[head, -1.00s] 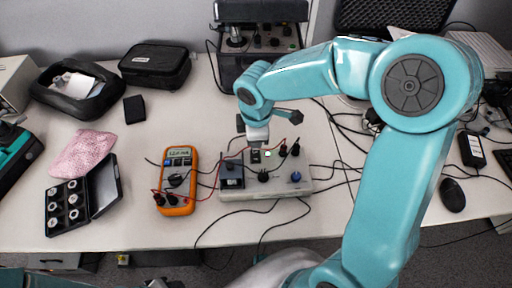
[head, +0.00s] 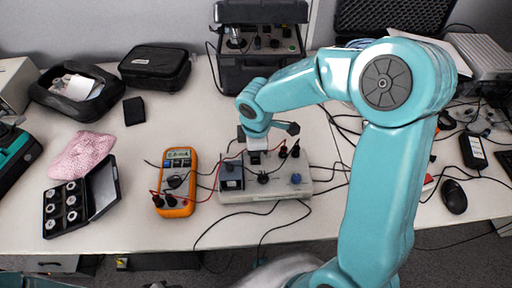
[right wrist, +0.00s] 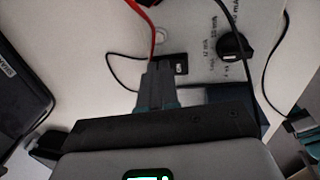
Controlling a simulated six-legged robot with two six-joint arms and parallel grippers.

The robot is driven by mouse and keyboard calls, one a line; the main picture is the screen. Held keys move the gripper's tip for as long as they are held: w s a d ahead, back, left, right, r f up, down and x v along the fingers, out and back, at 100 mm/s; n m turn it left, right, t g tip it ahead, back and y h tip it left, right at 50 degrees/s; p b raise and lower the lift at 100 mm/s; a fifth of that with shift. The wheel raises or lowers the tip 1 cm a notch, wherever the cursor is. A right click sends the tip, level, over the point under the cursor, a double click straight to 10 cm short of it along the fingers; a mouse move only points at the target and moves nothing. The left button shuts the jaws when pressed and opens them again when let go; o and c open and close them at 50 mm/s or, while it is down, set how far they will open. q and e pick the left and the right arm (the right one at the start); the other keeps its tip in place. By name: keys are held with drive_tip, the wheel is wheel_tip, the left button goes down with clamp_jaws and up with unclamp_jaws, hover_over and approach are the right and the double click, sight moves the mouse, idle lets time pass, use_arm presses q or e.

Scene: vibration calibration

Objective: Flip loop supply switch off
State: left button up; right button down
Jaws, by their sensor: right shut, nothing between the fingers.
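The loop supply is a light grey box (head: 285,187) on the bench, with knobs, sockets and leads on its top. My right gripper (head: 256,148) is shut and empty, low over the back part of this panel. In the right wrist view its closed fingertips (right wrist: 160,68) are at a small black switch (right wrist: 181,66) and cover part of its plate. I cannot tell whether they touch it or which way the rocker is tipped. A pale round lamp (right wrist: 161,36) sits beside the switch and looks unlit.
An orange multimeter (head: 177,205) stands left of the box, joined by red and black leads. A black rotary knob (right wrist: 234,45) is near the switch. An open case (head: 104,185) lies farther left. A larger black instrument (head: 262,70) stands behind.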

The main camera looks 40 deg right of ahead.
drive_tip(key=shift+s+a+f, duration=0.1)
drive_tip(key=shift+s+f, duration=0.05)
drive_tip(key=shift+f, duration=0.05)
drive_tip(key=shift+s+a+f, duration=0.15)
drive_tip(key=shift+s+a, duration=0.05)
drive_tip(key=shift+s, duration=0.25)
drive_tip(key=shift+s+a, duration=0.2)
drive_tip(key=shift+s, duration=0.1)
drive_tip(key=shift+r, duration=0.2)
